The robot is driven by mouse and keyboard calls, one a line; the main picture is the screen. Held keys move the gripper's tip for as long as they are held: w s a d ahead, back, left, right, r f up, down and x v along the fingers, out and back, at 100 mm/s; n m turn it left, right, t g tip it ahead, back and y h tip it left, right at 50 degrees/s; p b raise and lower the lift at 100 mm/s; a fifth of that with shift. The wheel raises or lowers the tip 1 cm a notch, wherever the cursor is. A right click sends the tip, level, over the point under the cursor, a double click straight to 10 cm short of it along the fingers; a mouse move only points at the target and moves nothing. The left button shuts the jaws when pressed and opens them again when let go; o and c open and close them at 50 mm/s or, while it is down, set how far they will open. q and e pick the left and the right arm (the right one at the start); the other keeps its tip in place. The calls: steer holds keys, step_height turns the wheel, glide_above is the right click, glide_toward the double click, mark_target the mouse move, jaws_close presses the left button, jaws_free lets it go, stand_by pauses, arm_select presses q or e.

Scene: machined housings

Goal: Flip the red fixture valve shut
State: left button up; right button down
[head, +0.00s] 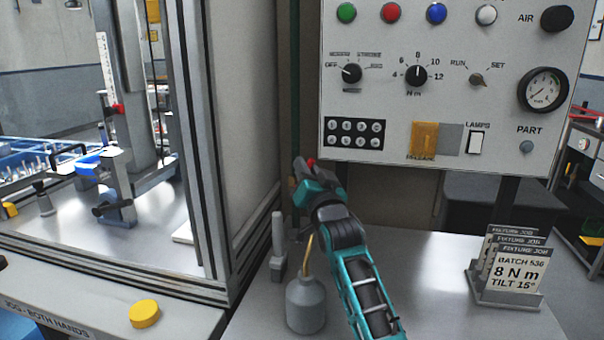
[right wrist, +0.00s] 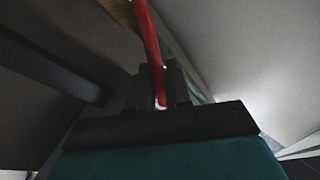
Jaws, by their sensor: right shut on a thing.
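My right gripper (head: 303,174) reaches up beside the machine's frame post, left of the control panel. A small part of the red valve handle (head: 311,162) shows at its fingertips. In the right wrist view the red handle (right wrist: 148,45) is a long, thin, slightly bent lever. It runs from the top edge down between the two dark fingers (right wrist: 161,82), and the gripper is shut on it. The valve's body and pivot are mostly hidden, so I cannot tell whether it is open or shut. My left gripper is not in view.
The grey control panel (head: 395,90) with knobs and a gauge hangs to the right. A card holder (head: 505,292) stands at right. A yellow button (head: 144,313) is at front left.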

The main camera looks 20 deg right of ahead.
steer(key=c, duration=1.2)
jaws_free()
steer(key=shift+c, duration=0.2)
step_height(320, 180, up, 20)
steer(key=shift+p, duration=0.75)
steer(key=shift+c, duration=0.3)
